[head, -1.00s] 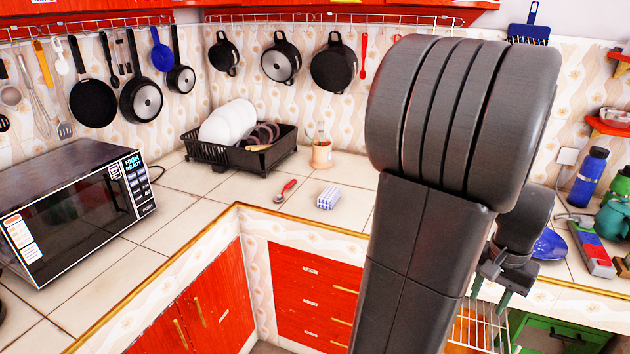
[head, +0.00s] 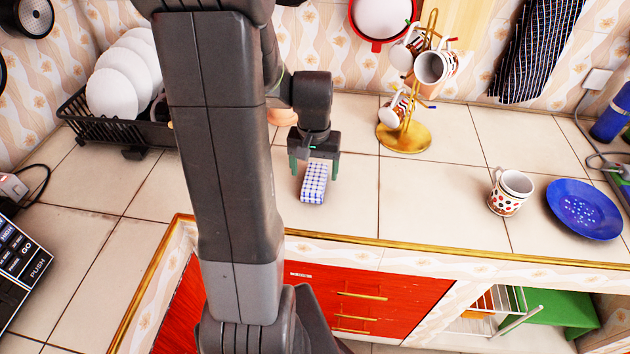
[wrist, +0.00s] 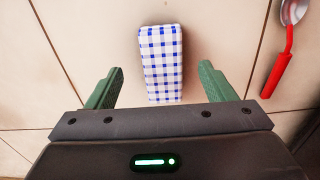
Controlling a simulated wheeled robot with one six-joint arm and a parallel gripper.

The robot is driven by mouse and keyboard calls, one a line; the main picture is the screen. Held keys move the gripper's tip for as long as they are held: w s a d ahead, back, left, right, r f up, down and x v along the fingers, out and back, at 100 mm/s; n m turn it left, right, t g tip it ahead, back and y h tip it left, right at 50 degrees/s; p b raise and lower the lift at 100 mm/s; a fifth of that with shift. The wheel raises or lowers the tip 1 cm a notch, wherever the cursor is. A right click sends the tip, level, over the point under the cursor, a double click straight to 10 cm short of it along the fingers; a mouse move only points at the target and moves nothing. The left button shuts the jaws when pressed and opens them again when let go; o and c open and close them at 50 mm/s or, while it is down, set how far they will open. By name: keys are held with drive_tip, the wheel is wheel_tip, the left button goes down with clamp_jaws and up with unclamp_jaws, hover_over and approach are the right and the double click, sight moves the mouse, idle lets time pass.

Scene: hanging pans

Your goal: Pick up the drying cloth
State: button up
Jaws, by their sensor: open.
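The drying cloth (head: 314,184) is a folded blue-and-white checked block lying on the tiled counter (head: 230,225) near its front edge. My gripper (head: 314,170) is above and just behind it, pointing down, with its green fingers apart. In the wrist view the cloth (wrist: 161,62) lies ahead and between the lines of the open fingers of my gripper (wrist: 160,70), with bare counter on both sides. Its near end reaches between the fingertips; no contact shows. My arm hides part of the counter to the left in the head view.
A red-handled spoon (wrist: 283,45) lies right of the cloth in the wrist view. A mug tree (head: 404,138), a spotted mug (head: 510,192) and a blue plate (head: 584,209) stand to the right. A black dish rack (head: 125,132) with plates is left.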

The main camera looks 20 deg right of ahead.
sight(314, 179)
drive_tip(key=shift+w+f, duration=0.15)
drive_tip(key=shift+f, duration=0.6)
drive_tip(key=f, duration=0.3)
drive_tip(key=shift+w+d+p, duration=0.2)
drive_tip(key=shift+w+p, duration=0.2)
drive_tip(key=shift+f, duration=0.5)
drive_tip(key=c, duration=1.1)
